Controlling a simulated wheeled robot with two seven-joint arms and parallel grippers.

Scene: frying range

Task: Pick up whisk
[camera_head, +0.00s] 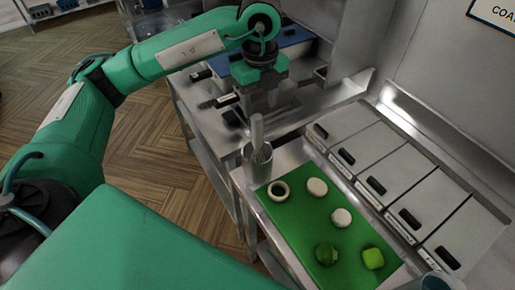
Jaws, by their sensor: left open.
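A light grey handle, which looks like the whisk (257,130), stands upright in a metal cup (258,164) at the near left corner of the steel counter. Its lower part is hidden inside the cup, so I cannot see any wires. My left gripper (259,103) points down and is open, above and just behind the handle in the picture. I see nothing between its fingers, and it looks apart from the handle. My right gripper is not in view.
A green board (290,225) beside the cup carries a ring, two pale round pieces and two green pieces. Lidded steel bins (400,180) line the right side. Dark-handled tools lie on the counter behind the gripper. Open wooden floor (160,150) is at left.

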